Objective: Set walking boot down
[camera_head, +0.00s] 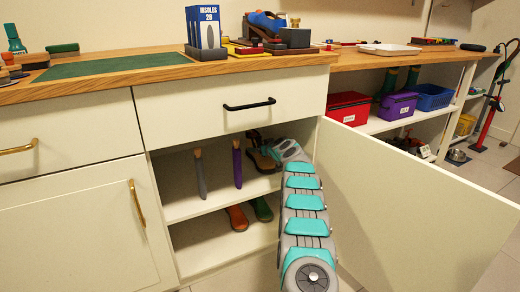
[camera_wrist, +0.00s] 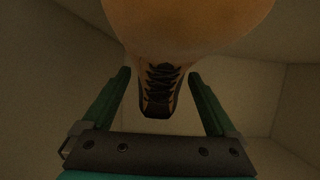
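The walking boot (camera_head: 262,159) is tan-brown with a dark part at its top. In the head view it is in the upper compartment of the open cabinet, at the right side. Whether its sole touches the shelf (camera_head: 185,208) cannot be told. In the wrist view the boot (camera_wrist: 160,88) shows dark laces and lies between the two green fingers of my gripper (camera_wrist: 158,77). My arm hides part of the boot's right side in the head view, and the fingers cannot be made out there.
An orange shoe (camera_head: 237,217) and a green shoe (camera_head: 262,209) are in the lower compartment. The open cabinet door (camera_head: 400,200) stands right of my arm. A drawer (camera_head: 235,105) is above.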

